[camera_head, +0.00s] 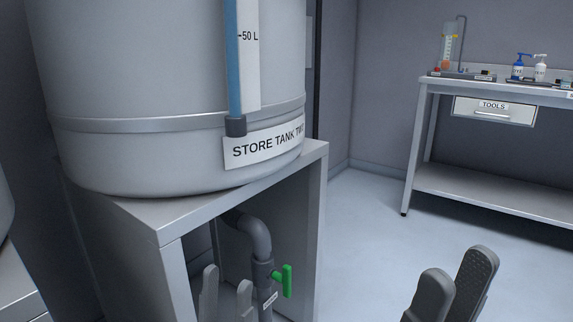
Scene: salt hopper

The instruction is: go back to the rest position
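My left gripper (227,283) shows at the bottom as two upright grey fingers with a gap between them. It is open, with nothing seen between the fingers. It is in front of the tank stand's opening, left of the grey pipe (258,238) and its green valve handle (287,281), and looks apart from the handle. My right gripper (460,266) is at the bottom right, over the floor. Its two dark fingers stand apart, open and empty. The lower parts of both grippers are cut off by the picture's edge.
A big grey tank (150,150) labelled STORE TANK TWO, with a blue level gauge (234,60), stands on a grey stand (135,215). A bench (480,183) with a TOOLS drawer (494,111) and bottles (521,66) is at back right. The floor (365,235) between is clear.

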